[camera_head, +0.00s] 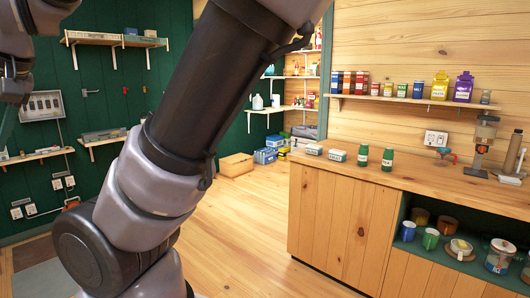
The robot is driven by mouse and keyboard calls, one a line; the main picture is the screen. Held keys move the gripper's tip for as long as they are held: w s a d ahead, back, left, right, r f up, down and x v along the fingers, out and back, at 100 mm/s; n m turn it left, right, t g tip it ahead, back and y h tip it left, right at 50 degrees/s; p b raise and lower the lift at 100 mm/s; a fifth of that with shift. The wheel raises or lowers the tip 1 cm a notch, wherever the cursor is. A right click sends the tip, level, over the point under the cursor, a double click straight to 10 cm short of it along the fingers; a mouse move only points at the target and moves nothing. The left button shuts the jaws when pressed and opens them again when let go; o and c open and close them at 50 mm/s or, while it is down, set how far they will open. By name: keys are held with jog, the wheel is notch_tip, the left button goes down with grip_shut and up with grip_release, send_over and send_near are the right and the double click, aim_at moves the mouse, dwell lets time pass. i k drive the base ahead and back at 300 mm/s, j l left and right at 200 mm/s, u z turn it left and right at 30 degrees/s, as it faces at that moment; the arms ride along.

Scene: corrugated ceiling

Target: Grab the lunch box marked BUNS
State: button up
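Two small boxes with pale lids stand on the wooden counter, one at its left end (314,149) and one just right of it (338,155). Both have dark lettering on their fronts, too small for me to read, so I cannot tell which, if either, is marked BUNS. My large grey and black arm crosses the left half of the view. A dark end part of my arm, seemingly my gripper (14,88), shows at the upper left edge, far from the boxes. It is partly cut off, and its fingers cannot be made out clearly.
Two green bottles (387,159) stand right of the boxes on the counter (430,174). A dispenser (482,145) stands farther right. A wall shelf (410,100) above holds cans and jars. Mugs (430,239) sit on a lower shelf. The wooden floor (235,235) before the counter is clear.

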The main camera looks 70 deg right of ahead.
aim_at(314, 150)
jog(key=z, duration=2.8)
jog(key=i+j+z, duration=0.3)
jog(key=i, duration=0.6)
jog(key=i+j+z, duration=0.25)
jog(key=i+j, duration=0.35)
jog(key=i, duration=0.25)
jog(key=i+j+z, duration=0.3)
jog(key=i+j, duration=0.4)
jog(key=i, duration=0.1)
